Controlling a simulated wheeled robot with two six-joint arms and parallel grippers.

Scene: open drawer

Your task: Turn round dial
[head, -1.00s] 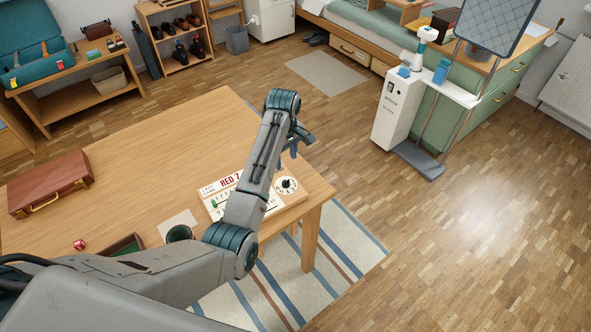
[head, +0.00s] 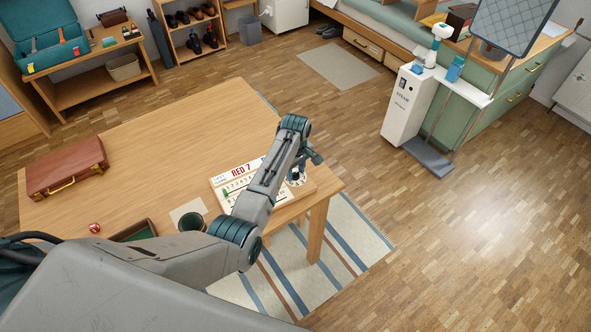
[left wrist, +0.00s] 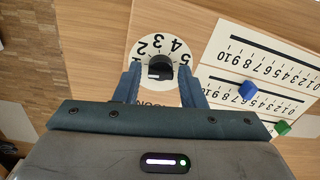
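The round dial (left wrist: 163,47) has a white face with numbers and a black knob (left wrist: 158,69) with a white mark. It is on a wooden board at the table's right end, and in the head view the dial (head: 299,181) is partly hidden behind my left gripper (head: 297,171). In the left wrist view my left gripper (left wrist: 160,75) is open, with one finger on each side of the knob. Gaps show between the fingers and the knob, and I cannot tell the height of the tips. My right gripper is in neither view.
Next to the dial is a panel with number scales (left wrist: 262,65), a blue slider (left wrist: 247,90) and a green slider (left wrist: 282,127). A brown case (head: 68,168), a red die (head: 95,228) and a dark cup (head: 191,222) stand on the table (head: 150,135).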

